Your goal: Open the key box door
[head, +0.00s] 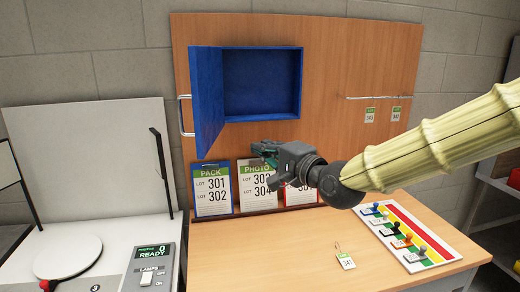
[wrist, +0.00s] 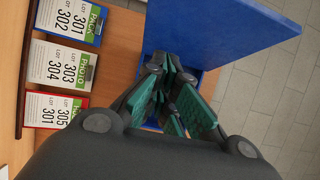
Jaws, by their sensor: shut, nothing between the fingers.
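The blue key box (head: 262,82) is fixed to the wooden back panel, and its inside looks empty. Its door (head: 207,100) stands wide open, swung out to the left, with a pale handle (head: 183,115) on its outer side. The door also shows in the wrist view (wrist: 225,30), beyond my fingers. My gripper (head: 262,150) is shut and empty, just below the box and to the right of the door's lower edge. In the wrist view the fingertips (wrist: 168,80) overlap the blue box area; I cannot tell whether they touch it.
Lot cards (head: 213,190) stand in a rack below the box. Tags (head: 370,115) hang on a rail at right. A loose tag (head: 346,262) and a board of coloured pegs (head: 415,238) lie on the wooden counter (head: 290,245).

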